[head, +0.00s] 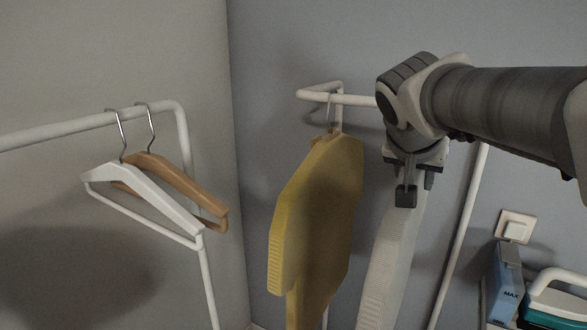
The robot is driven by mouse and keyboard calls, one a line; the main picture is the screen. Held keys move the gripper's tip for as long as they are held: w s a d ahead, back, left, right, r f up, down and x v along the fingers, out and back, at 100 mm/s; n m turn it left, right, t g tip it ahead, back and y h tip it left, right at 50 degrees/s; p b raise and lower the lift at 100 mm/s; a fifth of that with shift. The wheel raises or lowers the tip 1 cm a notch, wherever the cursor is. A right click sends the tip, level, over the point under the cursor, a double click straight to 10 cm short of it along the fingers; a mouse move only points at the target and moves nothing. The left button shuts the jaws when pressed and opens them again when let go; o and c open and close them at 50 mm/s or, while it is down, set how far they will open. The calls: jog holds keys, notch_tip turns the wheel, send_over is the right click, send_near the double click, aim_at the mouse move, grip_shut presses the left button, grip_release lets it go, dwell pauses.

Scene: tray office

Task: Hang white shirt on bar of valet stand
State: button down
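A white ribbed shirt (394,250) hangs upright, edge-on, directly below my gripper (406,193). Its top and any hanger hook are hidden by the gripper, so I cannot tell whether the fingers grip it or whether it touches the bar. My gripper points down, with a dark fingertip in front of the shirt's top. Behind, a white stand with a bar (353,99) runs along the wall; the bar passes behind my wrist. A yellow shirt (318,215) hangs from this stand by a metal hook, left of the white shirt, with a narrow gap between them.
At left, another white rail (60,131) carries an empty white hanger (150,202) and a wooden hanger (185,185). At lower right are a wall switch (516,229), a blue box marked MAX (507,290) and a white-handled teal object (552,322).

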aim_at(383, 329)
jog(key=w+d+f+p, duration=0.1)
jog(key=w+d+f, duration=0.1)
jog(key=w+d, duration=0.2)
jog(key=w, duration=0.2)
jog(key=shift+w+d+f, duration=0.25)
jog(key=shift+w+f, duration=0.05)
dwell(0.6)
dwell(0.3)
jog(key=shift+c, duration=2)
grip_release()
jog(key=shift+f, duration=0.1)
jog(key=v, duration=1.7)
jog(key=shift+s+a+p, duration=0.1)
jog(key=shift+s+p, duration=0.05)
jog(key=shift+p, duration=0.15)
jog(key=s+a+f+n+y, duration=0.1)
jog(key=s+a+f+n, duration=0.1)
jog(key=s+f, duration=0.2)
jog(key=s+a+f+n+g+y, duration=0.1)
jog(key=s+f, duration=0.4)
jog(key=f, duration=0.5)
jog(key=s+a+f+n+y, duration=0.3)
jog(key=s+a+f, duration=0.1)
jog(key=f, duration=0.3)
jog(key=shift+s+n+g, duration=0.4)
jog(key=shift+s, duration=0.3)
